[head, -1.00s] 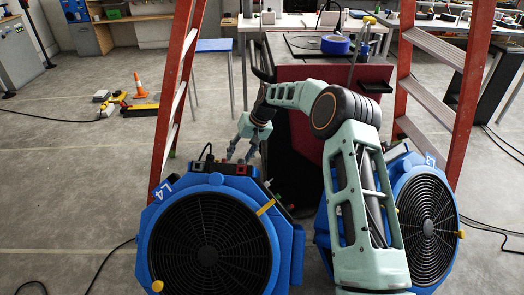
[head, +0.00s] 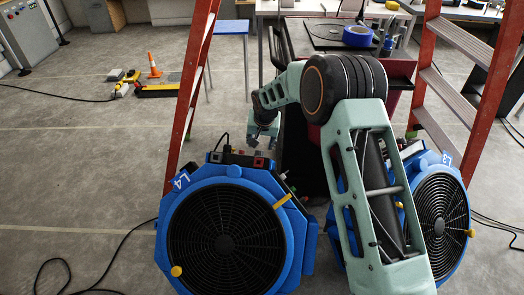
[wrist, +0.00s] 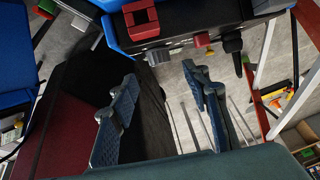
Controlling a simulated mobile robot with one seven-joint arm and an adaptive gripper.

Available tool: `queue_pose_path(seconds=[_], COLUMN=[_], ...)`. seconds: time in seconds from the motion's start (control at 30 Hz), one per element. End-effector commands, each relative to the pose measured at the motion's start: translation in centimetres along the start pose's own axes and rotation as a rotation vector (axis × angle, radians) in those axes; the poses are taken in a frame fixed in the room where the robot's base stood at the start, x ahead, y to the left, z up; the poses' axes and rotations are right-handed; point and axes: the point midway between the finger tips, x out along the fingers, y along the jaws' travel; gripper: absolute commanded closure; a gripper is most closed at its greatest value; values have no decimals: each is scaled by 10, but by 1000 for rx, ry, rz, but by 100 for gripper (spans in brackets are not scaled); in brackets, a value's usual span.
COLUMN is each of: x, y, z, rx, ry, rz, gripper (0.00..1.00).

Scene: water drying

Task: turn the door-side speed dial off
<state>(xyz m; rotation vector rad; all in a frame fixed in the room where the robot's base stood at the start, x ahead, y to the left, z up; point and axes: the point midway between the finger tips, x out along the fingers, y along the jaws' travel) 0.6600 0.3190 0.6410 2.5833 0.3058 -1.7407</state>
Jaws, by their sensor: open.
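A blue fan marked L4 (head: 223,240) stands at the front, left of my arm. Its dark control panel (head: 238,158) is on the top rear edge. In the wrist view, a grey round dial (wrist: 158,57) sticks out from the panel, beside a red switch (wrist: 202,39) and a black plug (wrist: 232,43). My gripper (head: 262,138) is just behind the panel in the head view. In the wrist view, my gripper (wrist: 160,82) has its fingers spread with nothing between them, and the dial lies just beyond the gap, apart from both. Which side the door is on cannot be told.
A second blue fan (head: 438,210) stands to the right, partly behind my arm. Red ladder rails (head: 192,95) rise on both sides. A dark red cabinet stands behind my gripper. Cables lie on the floor. Open floor lies to the left.

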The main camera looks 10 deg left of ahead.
Motion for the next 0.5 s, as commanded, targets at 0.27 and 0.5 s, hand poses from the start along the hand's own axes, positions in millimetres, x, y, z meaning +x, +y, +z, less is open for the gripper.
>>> queue_pose_path(seconds=[0.27, 0.5], x=[51, 69], y=[0, 0], z=[1, 0], rx=[1, 1], ry=[-1, 0], rz=[-1, -1], gripper=[57, 57])
